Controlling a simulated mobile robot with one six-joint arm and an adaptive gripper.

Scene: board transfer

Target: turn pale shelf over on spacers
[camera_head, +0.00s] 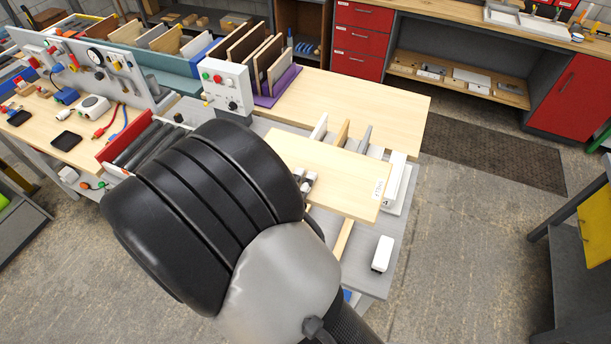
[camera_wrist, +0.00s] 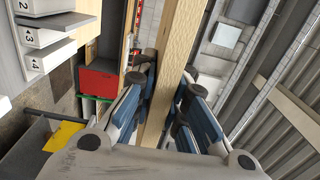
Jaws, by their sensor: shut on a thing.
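The pale shelf (camera_head: 335,172) is a light wooden board with a small white label near its right end, in the middle of the head view. In the wrist view its pale length (camera_wrist: 178,50) runs between my fingers. My gripper (camera_head: 306,183) is shut on the shelf's near long edge; its fingers with blue sides also show in the wrist view (camera_wrist: 163,108). The shelf appears held above the grey bench top. A pale wooden strip (camera_head: 343,239) shows below it, possibly a spacer. My arm hides much of the bench.
A white slotted rack (camera_head: 397,187) with upright boards stands behind the shelf. A white block (camera_head: 382,254) lies at the bench's right edge. A control box (camera_head: 227,88) and a purple rack (camera_head: 284,88) stand behind. Open floor lies to the right.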

